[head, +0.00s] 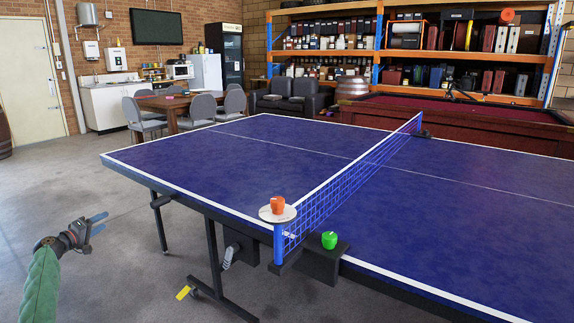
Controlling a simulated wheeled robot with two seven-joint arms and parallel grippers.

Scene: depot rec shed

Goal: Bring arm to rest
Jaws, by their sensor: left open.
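My left gripper (98,222) is at the lower left, at the end of my green-sleeved arm (40,285). Its two blue-grey fingers are apart with nothing between them. It is over the concrete floor, to the left of the blue table-tennis table (215,170) and clear of it. My right gripper is out of the picture.
A net (345,188) crosses the table. At its near end, a red-orange pepper-like object (277,204) is on a white disc (265,215), and a green one (329,240) is on a dark bracket (318,262). Bare floor (85,180) lies left of the table.

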